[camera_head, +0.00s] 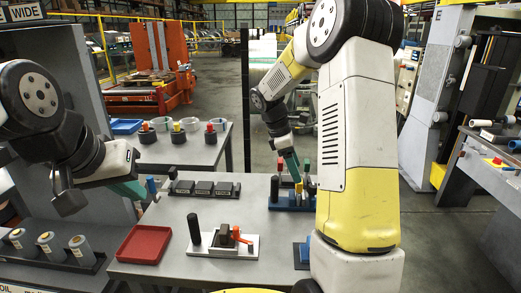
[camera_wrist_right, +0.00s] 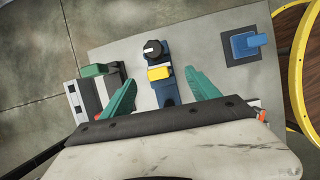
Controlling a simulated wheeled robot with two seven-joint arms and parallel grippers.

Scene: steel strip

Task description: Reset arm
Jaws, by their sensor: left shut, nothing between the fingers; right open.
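My left gripper (camera_head: 135,190) is at the left in the head view, with teal fingers shut and empty near the left edge of the grey table (camera_head: 265,215). My right gripper (camera_head: 292,165) hangs above the far right part of the table, over a blue rack (camera_head: 285,201) of colour-topped tools; my right arm partly hides this area. In the right wrist view its teal fingers (camera_wrist_right: 163,92) are spread apart with nothing held. The blue holder (camera_wrist_right: 168,92) with a yellow and a black top shows beyond and between them.
A black rack of dark blocks (camera_head: 204,189), a red tray (camera_head: 144,244) and a clamp fixture (camera_head: 222,246) stand on the table. A blue block on a dark plate (camera_wrist_right: 245,44) lies to the right in the wrist view. Rolls (camera_head: 80,250) stand at lower left.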

